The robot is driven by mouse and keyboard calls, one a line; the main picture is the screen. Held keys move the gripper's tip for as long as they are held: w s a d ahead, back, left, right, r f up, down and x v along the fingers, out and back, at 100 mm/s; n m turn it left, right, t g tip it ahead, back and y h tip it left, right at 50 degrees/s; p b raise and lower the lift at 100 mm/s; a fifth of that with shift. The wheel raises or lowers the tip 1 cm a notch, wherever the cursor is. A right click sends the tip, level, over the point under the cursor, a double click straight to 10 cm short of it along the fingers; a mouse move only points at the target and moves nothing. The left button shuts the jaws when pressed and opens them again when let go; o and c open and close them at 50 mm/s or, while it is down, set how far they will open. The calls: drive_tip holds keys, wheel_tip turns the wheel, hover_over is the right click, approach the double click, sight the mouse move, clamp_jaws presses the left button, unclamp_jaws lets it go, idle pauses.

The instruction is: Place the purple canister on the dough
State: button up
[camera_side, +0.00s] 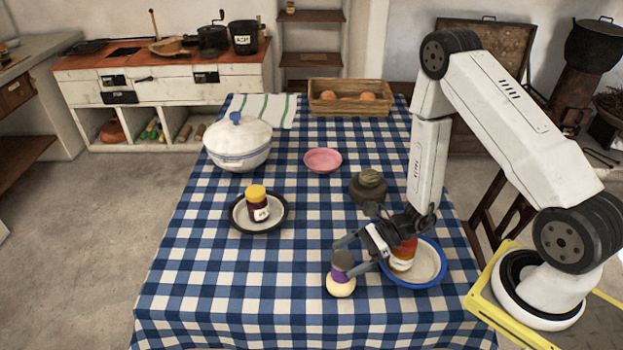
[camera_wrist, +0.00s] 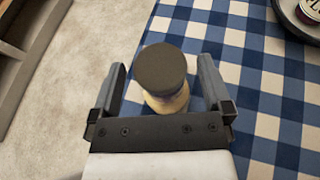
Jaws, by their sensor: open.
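The purple canister (camera_side: 343,268), with a dark grey lid, stands upright on the pale round dough (camera_side: 341,287) near the table's front edge. In the wrist view, the canister's lid (camera_wrist: 160,66) hides most of its body, and the cream dough (camera_wrist: 168,103) shows below it. My gripper (camera_side: 352,255) is open, with one finger on either side of the canister. In the wrist view, my gripper (camera_wrist: 161,72) shows gaps between both fingers and the lid. I cannot tell whether a finger touches the canister lower down.
A blue-rimmed plate (camera_side: 441,272) with a red and yellow jar (camera_side: 402,257) is close right. A yellow-lidded jar (camera_side: 258,203) stands on a black-rimmed plate (camera_side: 236,226). A dark stone pot (camera_side: 368,188), pink bowl (camera_side: 323,160) and white tureen (camera_side: 237,143) are behind. Front-left cloth is clear.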

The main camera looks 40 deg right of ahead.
drive_tip(key=v, duration=1)
drive_tip(key=shift+s+d, duration=0.2)
drive_tip(key=shift+r, duration=0.1)
idle(0.4)
drive_tip(key=s+a+r+n+g+h, duration=0.1)
drive_tip(key=s+r+n+g+h, duration=0.1)
drive_tip(key=n+g+h, duration=0.3)
drive_tip(key=s+a+r+n+g+h, duration=0.1)
drive_tip(key=s+r+n+g, duration=0.15)
drive_tip(key=n, duration=0.55)
drive_tip(key=w+a+r+n+t+h, duration=0.1)
drive_tip(key=w+r+n+t+h, duration=0.3)
drive_tip(key=n, duration=0.6)
drive_tip(key=shift+w+r+h, duration=0.65)
drive_tip(key=shift+r+h, duration=0.45)
drive_tip(key=shift+r, duration=0.7)
drive_tip(key=shift+t, duration=0.25)
